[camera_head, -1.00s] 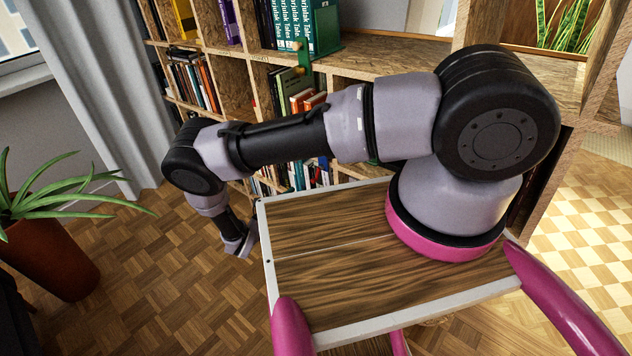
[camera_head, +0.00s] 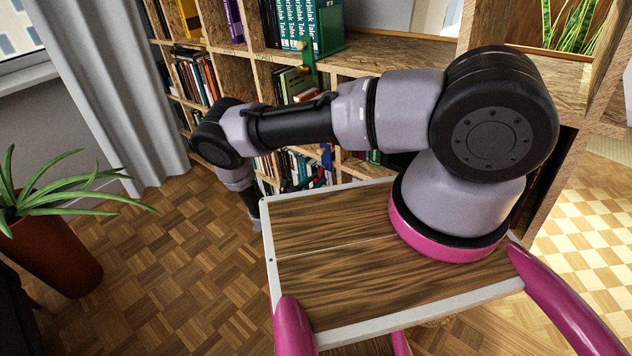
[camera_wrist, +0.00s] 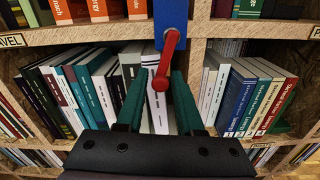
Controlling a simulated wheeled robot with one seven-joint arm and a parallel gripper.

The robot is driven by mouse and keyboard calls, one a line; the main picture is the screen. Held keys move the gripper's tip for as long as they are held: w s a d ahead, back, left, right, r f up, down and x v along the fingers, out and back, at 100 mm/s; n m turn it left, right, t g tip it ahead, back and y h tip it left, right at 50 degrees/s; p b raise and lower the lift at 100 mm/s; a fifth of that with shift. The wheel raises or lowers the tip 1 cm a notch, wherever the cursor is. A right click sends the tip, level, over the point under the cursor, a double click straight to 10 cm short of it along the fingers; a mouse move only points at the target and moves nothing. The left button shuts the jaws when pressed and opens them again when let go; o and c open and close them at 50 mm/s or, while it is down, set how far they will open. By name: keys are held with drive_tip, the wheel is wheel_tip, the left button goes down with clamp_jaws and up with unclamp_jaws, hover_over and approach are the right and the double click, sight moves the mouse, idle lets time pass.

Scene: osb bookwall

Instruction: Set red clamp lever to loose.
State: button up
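In the wrist view, the red clamp lever (camera_wrist: 166,62) hangs from a blue clamp body (camera_wrist: 171,18) on the shelf edge. It points downward from its pivot, its lower end slightly to the left. My gripper (camera_wrist: 158,78) has two green fingers spread apart, one on each side of the lever's lower end, with nothing visibly gripped. Whether either finger touches the lever, I cannot tell. In the head view, a small blue part (camera_head: 326,155) shows at the bookcase beyond my arm; the gripper's fingers are hidden there.
Books (camera_wrist: 103,88) stand in the compartment behind the fingers, and more books (camera_wrist: 255,98) stand right of the upright. A green clamp (camera_head: 306,62) sits on a higher shelf in the head view. A potted plant (camera_head: 52,245) stands left; the parquet floor (camera_head: 180,255) between is clear.

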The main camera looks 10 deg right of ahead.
clamp_jaws()
drive_tip(key=shift+s+d+n, duration=0.25)
drive_tip(key=shift+s+n, duration=0.1)
drive_tip(key=shift+n, duration=0.55)
drive_tip(key=shift+s+d+n, duration=0.2)
drive_tip(key=shift+s+n, duration=0.1)
drive_tip(key=shift+n, duration=0.6)
drive_tip(key=shift+o, duration=2.4)
unclamp_jaws()
drive_tip(key=v, duration=1.1)
